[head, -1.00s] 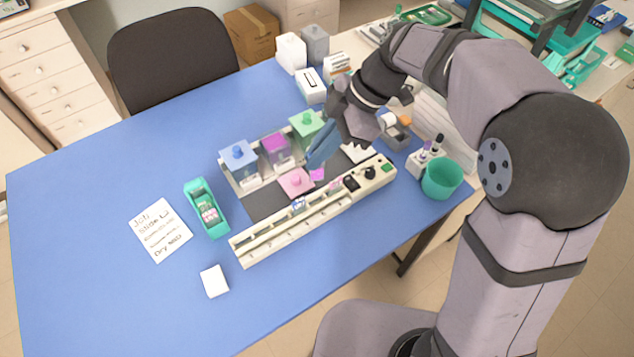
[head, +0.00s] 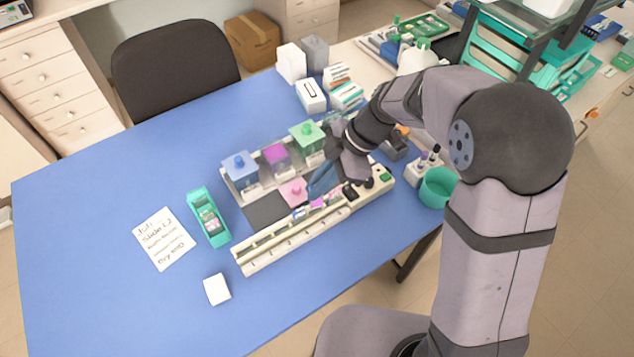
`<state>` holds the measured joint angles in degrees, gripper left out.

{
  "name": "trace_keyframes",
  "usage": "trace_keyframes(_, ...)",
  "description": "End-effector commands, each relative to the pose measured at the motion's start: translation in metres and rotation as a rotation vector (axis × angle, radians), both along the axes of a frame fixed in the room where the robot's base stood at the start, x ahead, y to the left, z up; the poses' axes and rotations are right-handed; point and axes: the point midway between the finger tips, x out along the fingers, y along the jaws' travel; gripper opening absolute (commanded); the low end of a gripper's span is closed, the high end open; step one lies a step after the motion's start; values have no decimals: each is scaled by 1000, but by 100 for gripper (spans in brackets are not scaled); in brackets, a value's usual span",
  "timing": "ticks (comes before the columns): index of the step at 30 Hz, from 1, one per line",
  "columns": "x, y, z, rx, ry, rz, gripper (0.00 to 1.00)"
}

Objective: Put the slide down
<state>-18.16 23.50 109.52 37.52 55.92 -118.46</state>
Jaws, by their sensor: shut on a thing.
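My gripper (head: 322,188) has blue fingers. It points down over the right half of the long cream rail (head: 290,238) and is shut on a small slide with a pink-purple patch (head: 318,203). The slide shows just below the fingertips, at the rail's back edge. I cannot tell whether it touches the rail. Another small pale-and-blue piece (head: 299,212) sits on the rail just left of it. The fingers hide part of the held slide.
A teal slide box (head: 208,218), a note (head: 164,238) and a white block (head: 217,289) lie left. A teal cup (head: 438,188) stands right.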

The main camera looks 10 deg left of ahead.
Motion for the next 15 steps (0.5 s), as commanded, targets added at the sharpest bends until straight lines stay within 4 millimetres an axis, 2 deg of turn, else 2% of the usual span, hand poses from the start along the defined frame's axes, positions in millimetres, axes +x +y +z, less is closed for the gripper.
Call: trace_keyframes(15,0,0,-8,1,-1,0,0)
